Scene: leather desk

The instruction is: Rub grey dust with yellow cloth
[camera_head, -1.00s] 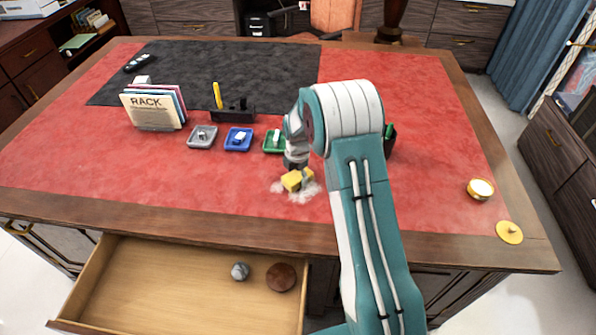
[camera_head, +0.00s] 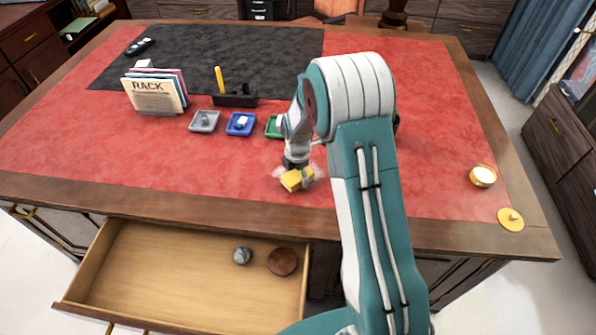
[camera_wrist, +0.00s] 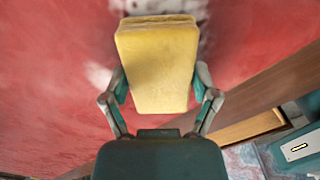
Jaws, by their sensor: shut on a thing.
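The yellow cloth (camera_head: 297,180) is a thick block-like pad at the front middle of the red desk top. My gripper (camera_head: 305,178) is shut on it and holds it down at the dust. In the wrist view the cloth (camera_wrist: 157,65) sits between the two fingers of my gripper (camera_wrist: 160,88). The grey dust (camera_head: 280,172) is a pale smear around the cloth. In the wrist view some dust (camera_wrist: 98,75) shows left of the cloth and more beyond its far edge. Whatever lies under the cloth is hidden.
Behind stand a grey tray (camera_head: 204,121), a blue tray (camera_head: 240,124), a partly hidden green tray (camera_head: 272,127), a RACK file holder (camera_head: 155,95) and a black pen holder (camera_head: 235,101). An open drawer (camera_head: 180,265) juts out in front. A round tin (camera_head: 483,176) stands right.

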